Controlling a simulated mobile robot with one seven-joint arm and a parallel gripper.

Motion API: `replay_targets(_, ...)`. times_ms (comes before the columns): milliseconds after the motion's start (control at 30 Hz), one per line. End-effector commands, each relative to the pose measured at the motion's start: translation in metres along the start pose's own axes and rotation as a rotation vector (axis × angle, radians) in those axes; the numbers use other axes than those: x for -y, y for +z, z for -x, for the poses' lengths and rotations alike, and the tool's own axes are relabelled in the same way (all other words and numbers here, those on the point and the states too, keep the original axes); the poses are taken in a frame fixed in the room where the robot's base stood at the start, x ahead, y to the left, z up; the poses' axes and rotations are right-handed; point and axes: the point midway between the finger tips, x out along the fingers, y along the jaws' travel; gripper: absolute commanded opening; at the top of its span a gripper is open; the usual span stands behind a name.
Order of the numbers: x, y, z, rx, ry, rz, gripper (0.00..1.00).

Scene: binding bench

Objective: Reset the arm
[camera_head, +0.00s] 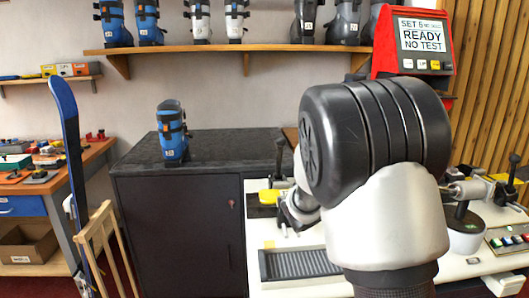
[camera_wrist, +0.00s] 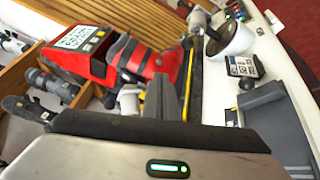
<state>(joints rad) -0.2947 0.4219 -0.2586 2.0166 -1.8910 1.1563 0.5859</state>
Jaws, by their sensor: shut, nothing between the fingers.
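My arm fills the middle and right of the head view, its big dark joint and white link standing in front of the bench. My gripper (camera_wrist: 180,85) shows in the wrist view, with its fingers together and nothing held between them. Its wide grey body with a green light crosses the bottom of that view. In the head view my gripper is mostly hidden behind my arm.
The test bench (camera_head: 475,270) carries a red unit whose screen (camera_head: 422,37) reads "READY NO TEST"; the screen also shows in the wrist view (camera_wrist: 80,38). A blue boot (camera_head: 172,140) stands on the dark cabinet (camera_head: 180,235). A blue ski (camera_head: 70,140) leans at left.

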Motion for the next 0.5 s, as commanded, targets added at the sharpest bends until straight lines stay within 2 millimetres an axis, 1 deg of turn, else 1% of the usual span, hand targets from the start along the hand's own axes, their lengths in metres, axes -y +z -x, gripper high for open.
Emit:
replay_targets(33,0.004,0.035,0.004,0.047,-0.094,-0.069,0.0)
replay_targets(67,0.011,0.055,0.009,0.074,-0.162,-0.11,0.0)
replay_targets(100,0.023,0.078,0.02,0.101,-0.256,-0.166,0.0)
replay_targets(167,0.042,0.108,0.04,0.132,-0.397,-0.25,0.0)
replay_targets(200,0.054,0.124,0.056,0.144,-0.489,-0.308,0.0)
replay_targets(267,0.071,0.143,0.084,0.147,-0.624,-0.399,0.0)
replay_targets(300,0.081,0.152,0.104,0.141,-0.71,-0.46,0.0)
replay_targets(333,0.088,0.157,0.12,0.132,-0.773,-0.507,0.0)
replay_targets(367,0.093,0.16,0.136,0.12,-0.831,-0.553,0.0)
replay_targets(400,0.1,0.163,0.156,0.102,-0.904,-0.611,0.0)
replay_targets(500,0.107,0.164,0.201,0.046,-1.049,-0.735,0.0)
